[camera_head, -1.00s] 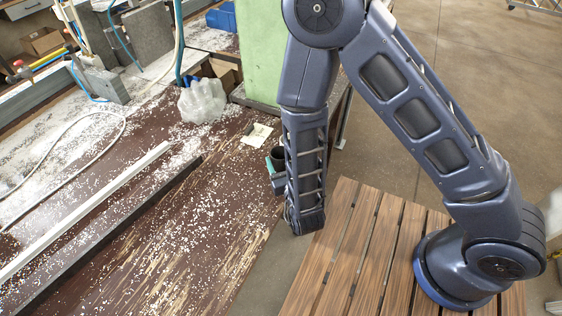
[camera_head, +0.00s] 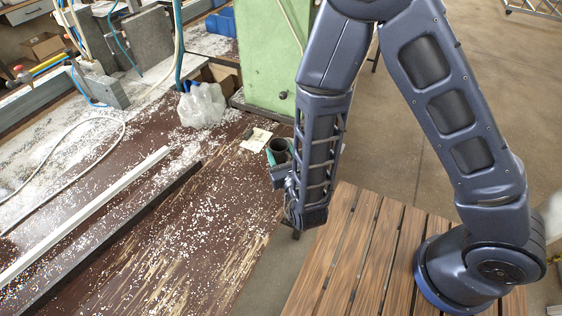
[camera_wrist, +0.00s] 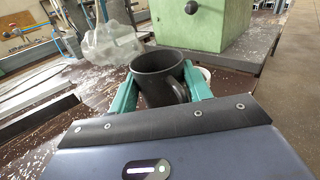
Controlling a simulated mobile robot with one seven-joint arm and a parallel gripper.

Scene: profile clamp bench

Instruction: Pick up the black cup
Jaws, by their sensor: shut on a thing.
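The black cup (camera_wrist: 158,66) is upright between the two teal fingers of my gripper (camera_wrist: 160,92) in the wrist view, with its handle toward the lower right. The fingers are shut on its sides. In the head view the cup (camera_head: 279,148) shows as a dark round opening at the right edge of the brown bench, with my gripper (camera_head: 276,160) around it. My forearm hides part of this area. I cannot tell whether the cup's base touches the bench.
The brown bench (camera_head: 190,235) is strewn with white chips. A white bowl-like thing (camera_wrist: 205,74) shows behind the right finger. Long bars lie at left.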

